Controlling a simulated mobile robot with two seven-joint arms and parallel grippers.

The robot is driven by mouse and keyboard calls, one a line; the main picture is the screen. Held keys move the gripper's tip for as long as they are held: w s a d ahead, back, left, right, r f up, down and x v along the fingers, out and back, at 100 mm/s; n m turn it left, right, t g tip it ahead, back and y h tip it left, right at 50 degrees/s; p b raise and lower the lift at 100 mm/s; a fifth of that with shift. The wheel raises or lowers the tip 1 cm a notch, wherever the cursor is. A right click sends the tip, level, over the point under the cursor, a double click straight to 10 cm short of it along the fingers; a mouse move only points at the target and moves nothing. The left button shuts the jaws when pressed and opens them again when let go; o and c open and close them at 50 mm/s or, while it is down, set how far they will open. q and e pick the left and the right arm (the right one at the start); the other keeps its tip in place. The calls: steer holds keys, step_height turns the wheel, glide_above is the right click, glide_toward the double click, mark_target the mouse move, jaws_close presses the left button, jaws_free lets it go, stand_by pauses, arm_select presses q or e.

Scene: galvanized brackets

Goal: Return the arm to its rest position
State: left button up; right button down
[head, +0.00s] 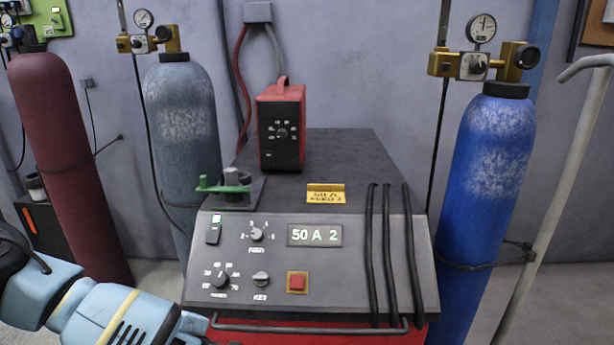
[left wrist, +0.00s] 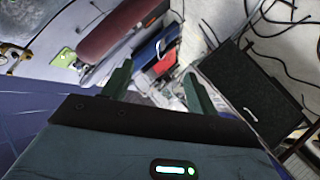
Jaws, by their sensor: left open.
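My left arm (head: 110,312) comes in at the lower left of the head view, light blue and white with a yellow band. It reaches low in front of the welding machine (head: 330,260), and its far end is cut off by the bottom edge. My left gripper (left wrist: 158,74) shows in the left wrist view. Its two green fingers stand apart with nothing between them. My right arm and gripper are in neither view.
The machine's sloped panel has knobs, a "50 A 2" display (head: 315,235) and a red button (head: 297,282). On top are a red box (head: 281,127) and a green-handled piece (head: 233,187). Gas cylinders stand left (head: 182,130) and right (head: 490,180).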

arm_select(q)
steer(key=a+n+g+y, duration=0.1)
steer(key=a, duration=0.4)
steer(key=s+d+f+g+h, duration=1)
steer(key=s+d+f, duration=0.6)
steer(key=s, duration=0.1)
steer(key=s+d+r+n+g+h, duration=0.35)
steer(key=s+d+h, duration=0.4)
steer(key=d, duration=0.35)
steer(key=w+d+r+n+h, duration=0.1)
steer(key=d+r+n+h, duration=0.65)
steer(key=h, duration=0.25)
steer(key=w+a+n+t+h, duration=0.3)
steer(key=w+n+t, duration=0.5)
steer(key=n+t, duration=0.3)
steer(key=w+a+f+n+t+y, duration=0.5)
steer(key=a+f+n+t+y, duration=0.15)
steer(key=a+n, duration=0.5)
steer(key=s+a+f+n+g+y, duration=0.1)
steer(key=s+a+f+n+y, duration=0.6)
steer(key=a, duration=0.4)
steer(key=s+a+f+n+g+y, duration=0.2)
steer(key=s+a+f+n+y, duration=0.25)
steer(key=a+f, duration=0.6)
steer(key=d+n+t, duration=0.1)
steer(key=d+n, duration=0.4)
steer(key=d, duration=0.6)
steer(key=shift+d+r+h, duration=0.3)
steer(key=shift+d+h, duration=0.05)
steer(key=shift+d, duration=0.05)
